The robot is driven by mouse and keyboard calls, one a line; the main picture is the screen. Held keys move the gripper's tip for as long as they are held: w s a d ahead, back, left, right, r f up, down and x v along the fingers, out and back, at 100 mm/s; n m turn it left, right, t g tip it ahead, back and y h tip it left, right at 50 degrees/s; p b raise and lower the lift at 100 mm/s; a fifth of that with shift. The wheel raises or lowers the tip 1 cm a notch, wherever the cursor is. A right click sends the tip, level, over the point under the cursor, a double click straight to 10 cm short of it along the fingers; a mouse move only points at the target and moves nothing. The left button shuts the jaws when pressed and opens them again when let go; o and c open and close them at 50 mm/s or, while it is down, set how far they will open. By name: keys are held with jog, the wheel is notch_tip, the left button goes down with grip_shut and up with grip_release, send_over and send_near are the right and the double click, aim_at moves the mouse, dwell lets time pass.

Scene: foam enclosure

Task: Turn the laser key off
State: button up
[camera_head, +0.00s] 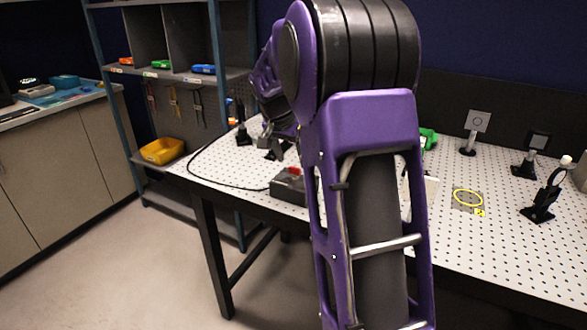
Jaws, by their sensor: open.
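A dark grey box (287,186) with a red part (295,171) on top sits near the front edge of the perforated table, just left of my large purple arm link. A black cable runs from it to the left. I cannot make out a key on it; my arm may hide part of its right side. My gripper (268,139) shows small and dark at the end of my purple arm, above the table and behind the box in the picture. It is open and looks apart from the box. Its fingertips are hard to tell from the dark mounts behind.
The perforated table (500,248) carries a black post mount (243,133) at left, and a yellow ring (467,198), a square-plate mount (477,125) and a lens mount (545,195) at right. A shelf rack with a yellow bin (162,151) stands left. My arm hides the table's middle.

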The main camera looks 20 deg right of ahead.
aim_at(294, 167)
jog(key=shift+x, duration=1.95)
grip_shut()
